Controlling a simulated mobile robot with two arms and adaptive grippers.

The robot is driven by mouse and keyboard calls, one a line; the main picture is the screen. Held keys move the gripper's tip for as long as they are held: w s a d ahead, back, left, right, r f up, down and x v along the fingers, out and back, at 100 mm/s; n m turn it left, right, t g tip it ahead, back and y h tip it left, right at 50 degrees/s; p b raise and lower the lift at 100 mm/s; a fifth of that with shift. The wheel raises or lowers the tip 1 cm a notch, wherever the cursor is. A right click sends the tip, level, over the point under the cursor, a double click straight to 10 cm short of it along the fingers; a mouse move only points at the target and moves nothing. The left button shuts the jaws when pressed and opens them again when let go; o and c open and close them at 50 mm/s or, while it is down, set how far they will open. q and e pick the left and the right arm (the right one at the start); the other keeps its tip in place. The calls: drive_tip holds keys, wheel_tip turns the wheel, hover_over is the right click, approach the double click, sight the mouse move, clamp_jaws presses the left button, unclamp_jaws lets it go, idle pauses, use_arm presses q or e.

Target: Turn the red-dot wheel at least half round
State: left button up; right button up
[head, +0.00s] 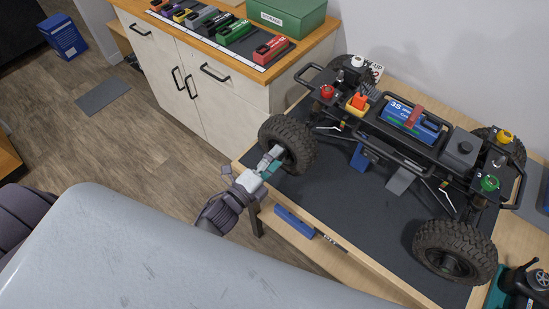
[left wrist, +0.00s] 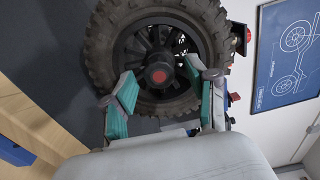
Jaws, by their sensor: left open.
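The red-dot wheel (head: 288,138) is a black knobbly tyre at the near left corner of the RC crawler (head: 405,140). In the left wrist view the wheel (left wrist: 183,20) faces me, with a dull red dot (left wrist: 158,75) at its hub. My left gripper (head: 269,163) is at the outer face of this wheel. The left wrist view shows the gripper (left wrist: 162,90) open, its teal-padded fingers on either side of the hub and nothing clamped between them. Whether the fingertips touch the rim or spokes I cannot tell. My right gripper is not in view.
The crawler stands on a dark mat (head: 350,220) on a wooden bench. Its near right wheel (head: 455,250) is close to the front edge. A cabinet (head: 190,75) with tools and a green box (head: 287,14) stands behind. A blue item (head: 295,221) lies below the bench edge.

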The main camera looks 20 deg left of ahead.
use_arm(q)
drive_tip(key=v, duration=1.2)
